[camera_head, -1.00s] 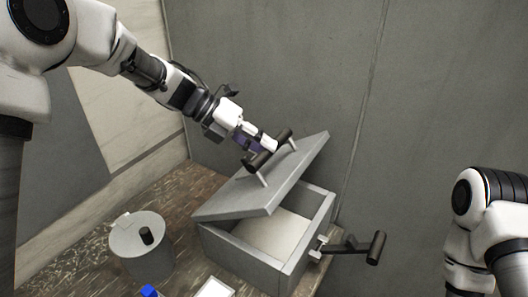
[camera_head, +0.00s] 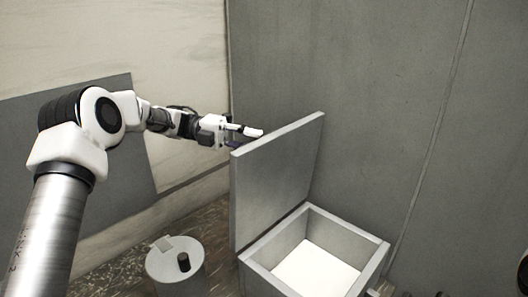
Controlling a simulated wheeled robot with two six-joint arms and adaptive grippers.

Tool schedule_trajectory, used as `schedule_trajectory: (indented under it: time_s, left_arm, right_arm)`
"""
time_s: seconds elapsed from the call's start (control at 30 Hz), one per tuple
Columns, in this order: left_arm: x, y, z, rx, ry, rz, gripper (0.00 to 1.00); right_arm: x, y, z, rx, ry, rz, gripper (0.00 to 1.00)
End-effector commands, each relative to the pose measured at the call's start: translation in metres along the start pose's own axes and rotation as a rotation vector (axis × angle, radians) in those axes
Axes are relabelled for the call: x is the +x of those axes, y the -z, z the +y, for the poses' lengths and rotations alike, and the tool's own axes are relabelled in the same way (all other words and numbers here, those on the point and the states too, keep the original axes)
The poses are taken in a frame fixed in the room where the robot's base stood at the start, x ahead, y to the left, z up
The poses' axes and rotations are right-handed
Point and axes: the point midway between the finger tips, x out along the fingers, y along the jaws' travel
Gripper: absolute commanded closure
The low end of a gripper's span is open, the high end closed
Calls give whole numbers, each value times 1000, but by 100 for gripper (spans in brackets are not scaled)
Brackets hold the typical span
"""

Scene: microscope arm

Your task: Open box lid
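The grey box (camera_head: 372,252) stands open at the lower middle of the head view, its pale inner floor showing. Its grey lid (camera_head: 277,180) is raised to about upright along the box's left side. The lid's handle is hidden behind it. My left gripper (camera_head: 246,134) is at the lid's far side near the top edge, with a white finger showing just above it. The lid hides part of this gripper, so its grip on the handle cannot be seen. My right gripper is out of view.
A round grey canister (camera_head: 175,268) with a black knob (camera_head: 184,262) stands left of the box. A grey wall (camera_head: 390,90) rises close behind the box. A small latch part (camera_head: 381,288) shows at the box's lower right.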

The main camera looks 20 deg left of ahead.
Motion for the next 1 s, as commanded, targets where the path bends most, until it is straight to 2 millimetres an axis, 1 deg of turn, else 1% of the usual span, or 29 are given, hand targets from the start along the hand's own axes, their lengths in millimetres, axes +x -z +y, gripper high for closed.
schedule_trajectory:
  time_s: [0.03,0.23,0.67,0.7,0.73,0.77,1.0]
  left_arm:
    - [-4,-2,8,-3,-5,-2,100]
    - [-13,-5,13,-7,-8,0,100]
    - [-13,-5,16,-14,-11,4,100]
    - [-13,-5,16,-14,-10,4,68]
    - [-13,-5,16,-14,-10,4,58]
    - [-13,-5,16,-14,-10,4,50]
    - [-14,-6,12,-9,-7,2,50]
  right_arm:
    - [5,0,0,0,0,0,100]
    - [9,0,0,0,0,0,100]
    - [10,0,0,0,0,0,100]
    - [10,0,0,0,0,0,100]
    - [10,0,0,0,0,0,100]
    - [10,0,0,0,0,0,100]
    - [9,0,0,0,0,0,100]
